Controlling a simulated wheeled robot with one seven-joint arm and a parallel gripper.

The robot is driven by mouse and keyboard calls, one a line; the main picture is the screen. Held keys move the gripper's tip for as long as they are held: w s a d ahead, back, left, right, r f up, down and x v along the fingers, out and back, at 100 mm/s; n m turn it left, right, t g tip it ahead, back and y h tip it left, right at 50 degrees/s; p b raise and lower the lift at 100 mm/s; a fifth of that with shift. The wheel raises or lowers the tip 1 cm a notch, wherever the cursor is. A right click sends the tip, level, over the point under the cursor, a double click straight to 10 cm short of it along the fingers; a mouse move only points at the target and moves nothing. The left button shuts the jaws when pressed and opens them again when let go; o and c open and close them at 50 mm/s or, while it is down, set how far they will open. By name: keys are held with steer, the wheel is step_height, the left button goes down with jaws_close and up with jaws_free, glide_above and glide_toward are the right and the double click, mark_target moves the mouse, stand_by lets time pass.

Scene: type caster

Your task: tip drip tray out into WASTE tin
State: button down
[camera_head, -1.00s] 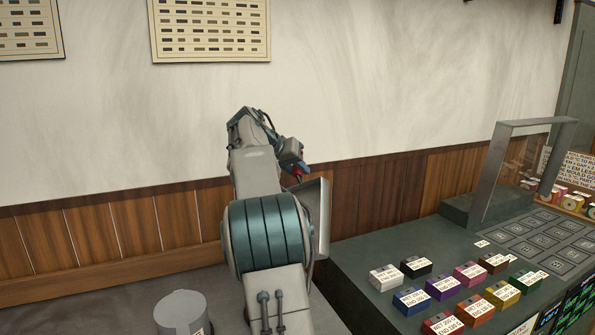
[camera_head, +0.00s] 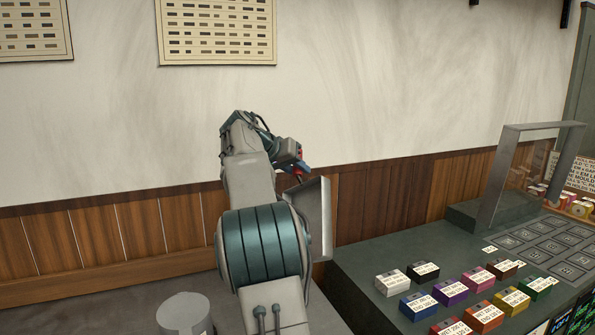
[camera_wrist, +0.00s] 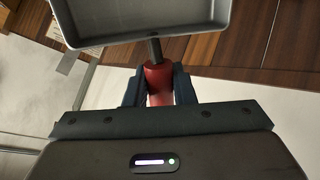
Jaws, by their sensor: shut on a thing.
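The drip tray (camera_wrist: 150,18) is a shallow grey metal pan with a rim and a red handle (camera_wrist: 158,82). My gripper (camera_wrist: 159,85) is shut on the red handle in the wrist view. Only part of the pan shows there, and I see no clear contents in that part. In the head view the tray (camera_head: 322,215) stands steeply tilted, partly behind my arm, left of the bench. My gripper (camera_head: 298,168) is partly hidden there. A grey cylinder (camera_head: 184,314) at the bottom edge may be the WASTE tin; no readable label shows.
A dark bench (camera_head: 370,265) at the right holds several coloured labelled boxes (camera_head: 450,292) and a clear upright screen (camera_head: 527,165). A wood-panelled wall (camera_head: 110,240) runs behind. The space between my arm and the wall looks clear.

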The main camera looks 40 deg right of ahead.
steer(key=shift+a, duration=0.15)
steer(key=shift+w+a+r+h+b, duration=0.1)
steer(key=shift+a+r+h+b, duration=0.15)
steer(key=shift+a+b, duration=0.2)
steer(key=shift+a+r+h+b, duration=0.15)
steer(key=shift+a+h+b, duration=0.1)
steer(key=shift+a+b, duration=0.15)
steer(key=shift+a, duration=0.1)
steer(key=shift+w+a+r+h+b, duration=0.1)
steer(key=shift+a+r+h+b, duration=0.15)
steer(key=shift+a+b, duration=0.2)
steer(key=shift+a+r+h+b, duration=0.1)
steer(key=shift+a+h+b, duration=0.15)
steer(key=shift+a+b, duration=0.2)
